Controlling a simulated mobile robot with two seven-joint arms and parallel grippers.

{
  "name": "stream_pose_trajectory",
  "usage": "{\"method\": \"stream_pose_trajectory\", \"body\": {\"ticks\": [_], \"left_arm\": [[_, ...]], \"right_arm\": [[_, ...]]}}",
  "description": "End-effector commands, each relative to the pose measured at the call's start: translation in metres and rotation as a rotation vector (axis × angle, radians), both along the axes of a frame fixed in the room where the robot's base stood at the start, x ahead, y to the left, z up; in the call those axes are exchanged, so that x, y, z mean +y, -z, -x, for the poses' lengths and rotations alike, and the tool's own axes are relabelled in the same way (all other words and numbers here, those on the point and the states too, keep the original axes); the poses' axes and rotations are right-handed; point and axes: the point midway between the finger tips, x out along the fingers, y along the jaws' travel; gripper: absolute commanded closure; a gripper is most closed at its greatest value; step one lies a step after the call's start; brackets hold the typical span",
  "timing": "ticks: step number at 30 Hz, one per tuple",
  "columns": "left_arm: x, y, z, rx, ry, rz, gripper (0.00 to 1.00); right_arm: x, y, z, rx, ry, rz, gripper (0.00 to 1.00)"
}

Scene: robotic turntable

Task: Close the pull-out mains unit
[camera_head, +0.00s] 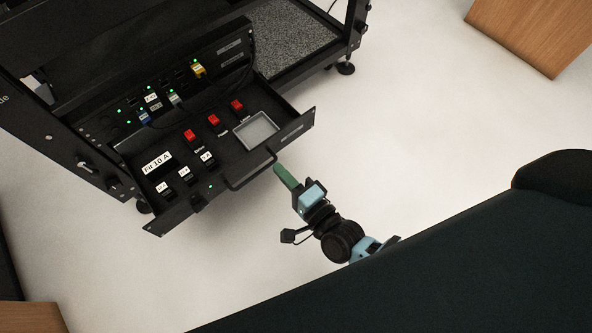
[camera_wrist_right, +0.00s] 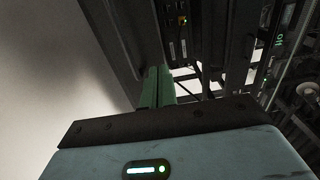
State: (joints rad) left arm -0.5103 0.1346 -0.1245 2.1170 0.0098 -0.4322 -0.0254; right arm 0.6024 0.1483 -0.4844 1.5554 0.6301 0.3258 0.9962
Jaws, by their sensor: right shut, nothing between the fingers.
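The pull-out mains unit (camera_head: 220,178) is a black drawer sticking out of the black rack. It holds red switches, white-labelled switches and a grey tray. A black bar handle (camera_head: 252,171) is on its front. My right gripper (camera_head: 279,171) has green fingers, shut and empty, just right of the handle and near the drawer front. Whether they touch the front I cannot tell. In the right wrist view the green fingers (camera_wrist_right: 157,88) are together, pointing toward dark rack parts. My left gripper is not in view.
The black rack (camera_head: 85,165) stands at the upper left on levelling feet. A speckled grey panel (camera_head: 290,40) lies in its right bay. Wooden furniture (camera_head: 535,35) is at the upper right. The pale floor (camera_head: 420,120) is clear to the right of the drawer.

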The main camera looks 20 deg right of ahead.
Motion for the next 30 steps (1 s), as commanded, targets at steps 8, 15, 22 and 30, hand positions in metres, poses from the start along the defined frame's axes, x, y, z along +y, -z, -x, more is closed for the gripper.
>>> {"method": "stream_pose_trajectory", "body": {"ticks": [8,15,22,30], "left_arm": [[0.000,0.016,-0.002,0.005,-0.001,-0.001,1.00],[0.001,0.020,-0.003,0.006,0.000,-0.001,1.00],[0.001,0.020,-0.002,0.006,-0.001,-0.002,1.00],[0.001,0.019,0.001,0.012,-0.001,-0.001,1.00]], "right_arm": [[0.014,0.002,-0.042,0.001,0.001,-0.002,1.00],[0.018,0.000,-0.056,0.000,0.001,0.000,1.00],[0.018,0.000,-0.056,0.000,0.000,0.000,1.00],[0.019,0.000,-0.056,0.000,0.000,0.000,1.00]]}}
